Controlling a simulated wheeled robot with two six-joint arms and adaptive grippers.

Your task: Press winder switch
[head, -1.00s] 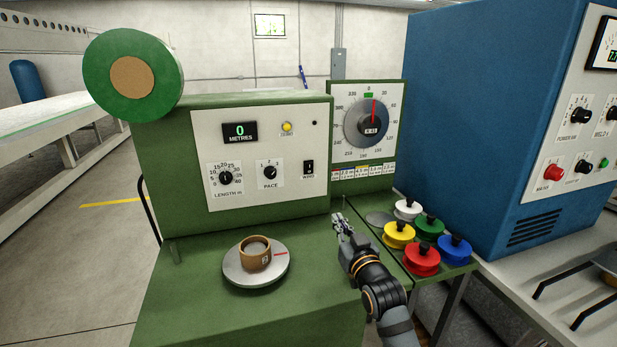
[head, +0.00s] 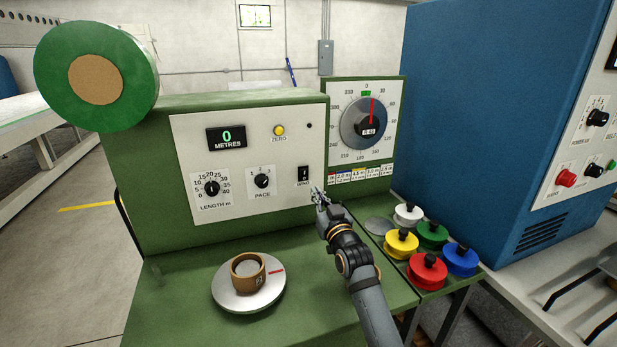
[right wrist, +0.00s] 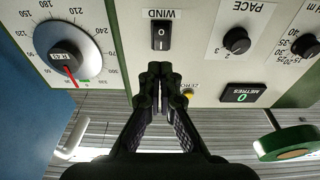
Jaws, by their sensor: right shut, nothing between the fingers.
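The winder switch, labelled WIND, is a small black rocker (head: 303,174) on the white panel of the green winder (head: 230,110), below and right of the yellow ZERO button. My right gripper (head: 318,193) is shut and empty, just right of and below the switch in the head view. In the right wrist view the switch (right wrist: 161,36) stands beyond my shut fingertips (right wrist: 160,70), its O and I marks visible. I see a gap in the picture between tips and switch; contact is not visible. My left gripper is not in view.
A large dial (head: 365,121) is right of the panel. Colored spools (head: 401,243) stand on a side shelf at the right. A brown cup-like spool (head: 248,271) sits on a round plate (head: 228,297) on the bench. The METRES display (head: 226,138) reads 0.

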